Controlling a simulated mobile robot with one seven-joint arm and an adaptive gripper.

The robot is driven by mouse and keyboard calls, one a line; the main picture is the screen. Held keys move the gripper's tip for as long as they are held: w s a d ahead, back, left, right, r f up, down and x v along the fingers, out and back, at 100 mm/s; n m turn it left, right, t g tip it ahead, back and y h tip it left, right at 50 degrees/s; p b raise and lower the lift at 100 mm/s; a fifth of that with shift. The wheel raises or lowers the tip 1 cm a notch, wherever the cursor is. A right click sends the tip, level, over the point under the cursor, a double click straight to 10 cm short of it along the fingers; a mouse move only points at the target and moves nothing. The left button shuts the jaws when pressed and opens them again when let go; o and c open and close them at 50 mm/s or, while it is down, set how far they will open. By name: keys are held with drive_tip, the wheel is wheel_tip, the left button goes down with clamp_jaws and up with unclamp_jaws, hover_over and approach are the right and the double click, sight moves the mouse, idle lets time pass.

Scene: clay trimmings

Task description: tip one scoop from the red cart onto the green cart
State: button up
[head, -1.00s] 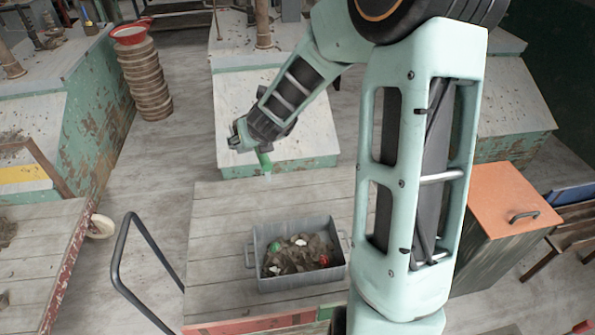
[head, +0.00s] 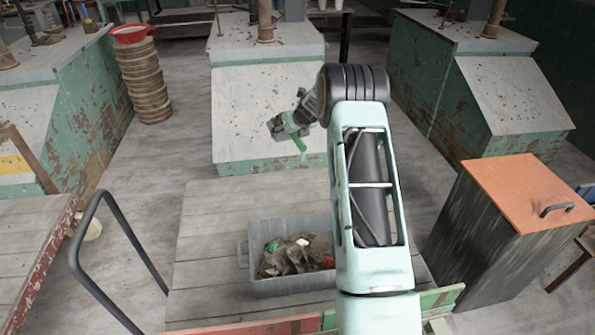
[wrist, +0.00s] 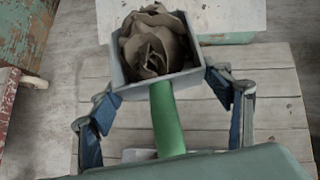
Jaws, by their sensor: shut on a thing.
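My gripper (head: 290,127) is shut on the green handle of a scoop (wrist: 168,115). In the wrist view the scoop's square grey pan is heaped with brown clay trimmings (wrist: 155,45). In the head view the green handle shows below the gripper, but the pan's load cannot be made out. A cart with a chipped red edge, the red cart (head: 42,262), stands at the left. The middle plank-topped cart (head: 205,245) has green and red on its front edge; I take it for the green cart. A grey tub (head: 290,287) of trimmings with green, white and red bits stands on it.
A dark bent handrail (head: 135,245) rises between the carts. An orange-topped cabinet (head: 525,195) stands at the right. A stack of round discs (head: 145,80) and a green-sided bench (head: 270,110) stand behind. My arm hides the middle cart's right part.

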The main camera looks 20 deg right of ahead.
drive_tip(key=w+d+f+n+t+h+b, duration=0.1)
drive_tip(key=f+n+h+b, duration=0.3)
drive_tip(key=f+b, duration=0.5)
drive_tip(key=w+d+f+n+t+h+b, duration=0.1)
drive_tip(key=w+f+n+t+h+b, duration=0.2)
drive_tip(key=f+b, duration=0.6)
drive_tip(key=shift+d+f+n+h+b, duration=0.4)
drive_tip(key=shift+f+n+h, duration=0.55)
drive_tip(key=shift+f, duration=2.55)
drive_tip(key=shift+w+r, duration=0.1)
wheel_tip(320, 180, up, 7)
drive_tip(key=p, duration=0.2)
drive_tip(key=shift+n+y, duration=0.25)
